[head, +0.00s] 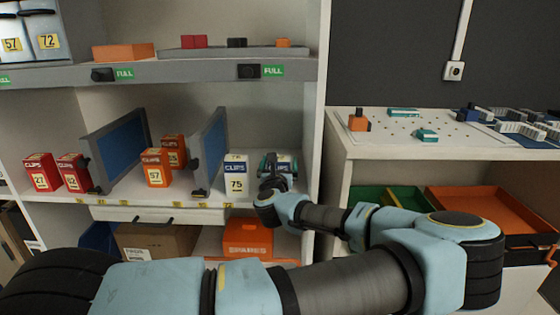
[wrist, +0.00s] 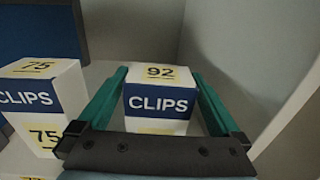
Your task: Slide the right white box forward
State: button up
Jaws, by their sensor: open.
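The right white box, marked 92 and CLIPS with a blue band, stands upright on the shelf; in the wrist view it (wrist: 160,103) sits between the two green fingers of my gripper (wrist: 160,100). The fingers are open, one on each side, with a narrow gap visible to the box. In the head view my gripper (head: 275,167) is in front of this box and hides most of it; part of the box (head: 285,163) shows behind. A second white box, marked 75 (head: 236,174), stands just left of it, and it also shows in the wrist view (wrist: 42,105).
A blue-faced divider (head: 211,148) stands left of the 75 box. The shelf's side wall (head: 309,130) is close on the right. Orange boxes (head: 155,168) and red boxes (head: 42,172) stand further left. In the wrist view, bare shelf shows behind the 92 box.

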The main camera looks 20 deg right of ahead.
jog(key=b+v, duration=0.1)
jog(key=v, duration=0.7)
jog(key=shift+w, duration=0.1)
jog(key=w+a+f+n+g+y+p, duration=0.1)
jog(key=w+a+f+n+y, duration=0.2)
jog(key=a+n, duration=0.4)
jog(key=a+f+n+g+y+p, duration=0.25)
jog(key=a+n+y, duration=0.3)
jog(key=a, duration=0.35)
jog(key=s+a+f+n+g+y, duration=0.3)
jog(key=s+a+f+n+g, duration=0.15)
jog(key=a+n, duration=0.4)
jog(key=s+a+r+n+g+h+p, duration=0.1)
jog(key=s+r+n+g+p, duration=0.1)
jog(key=r+n, duration=0.4)
jog(key=s+a+r+n+g+h+p, duration=0.2)
jog(key=s+r+n, duration=0.3)
jog(key=r, duration=0.4)
jog(key=s+a+r+n+g+h+p, duration=0.1)
jog(key=s+a+r+n+g+p, duration=0.1)
jog(key=r+n, duration=0.5)
jog(key=shift+s+r+n+g+p, duration=0.3)
jog(key=shift+s+r+g+p, duration=0.15)
jog(key=shift+s, duration=0.5)
